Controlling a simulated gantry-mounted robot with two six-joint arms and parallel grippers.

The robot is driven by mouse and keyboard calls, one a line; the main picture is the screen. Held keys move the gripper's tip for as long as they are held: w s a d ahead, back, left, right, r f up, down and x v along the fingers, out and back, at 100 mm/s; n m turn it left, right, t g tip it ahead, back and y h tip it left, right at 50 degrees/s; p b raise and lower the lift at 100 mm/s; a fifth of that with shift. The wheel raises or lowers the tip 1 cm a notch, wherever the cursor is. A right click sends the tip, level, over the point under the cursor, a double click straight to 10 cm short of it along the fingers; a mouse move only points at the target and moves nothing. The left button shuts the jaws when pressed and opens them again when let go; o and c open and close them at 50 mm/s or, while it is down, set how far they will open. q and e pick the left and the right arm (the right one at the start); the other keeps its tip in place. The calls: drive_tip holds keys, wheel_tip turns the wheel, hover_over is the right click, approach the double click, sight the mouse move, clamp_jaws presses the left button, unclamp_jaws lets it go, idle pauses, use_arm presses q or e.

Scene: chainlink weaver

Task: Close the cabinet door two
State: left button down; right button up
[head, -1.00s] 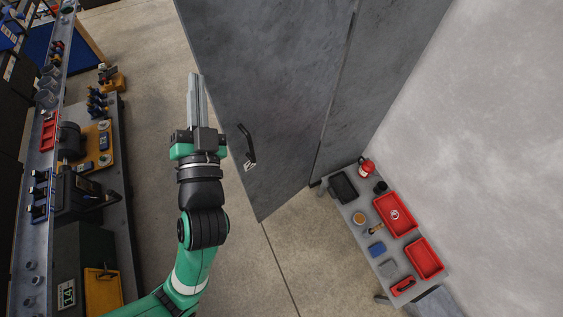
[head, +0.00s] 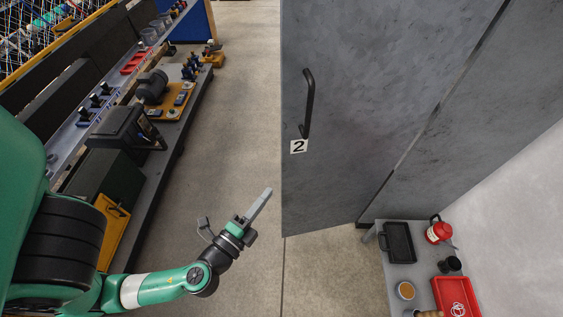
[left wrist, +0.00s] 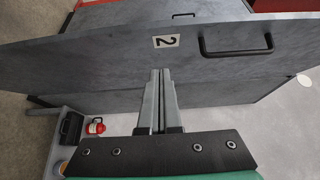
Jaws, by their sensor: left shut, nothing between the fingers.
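A tall grey cabinet door (head: 350,150) stands open in the head view, with a black handle (head: 309,100) and a white label "2" (head: 299,147) near its free edge. My left gripper (head: 268,192) is shut and empty, its fingertips left of the door's lower edge in the head view. In the left wrist view, the shut fingers (left wrist: 159,75) point at the door (left wrist: 110,60), just below the label (left wrist: 166,41); the handle (left wrist: 236,52) is to their right. I cannot tell whether the fingers touch the door. My right gripper is not in view.
A side table at lower right holds a black tray (head: 399,243), a red canister (head: 438,232) and a red tray (head: 457,297). A long workbench (head: 165,165) with tools runs along the left. The floor (head: 240,90) between bench and door is clear.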

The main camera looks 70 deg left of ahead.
use_arm(q)
drive_tip(key=p, duration=0.2)
approach(289, 151)
drive_tip(key=w, duration=0.4)
drive_tip(key=shift+w+a+r+p, duration=0.1)
drive_tip(key=shift+a+p, duration=0.25)
drive_tip(key=shift+a, duration=0.25)
drive_tip(key=shift+w+a+r+p, duration=0.15)
drive_tip(key=shift+a+p, duration=0.15)
drive_tip(key=shift+a, duration=0.3)
drive_tip(key=shift+a+f, duration=0.15)
drive_tip(key=shift+a, duration=0.4)
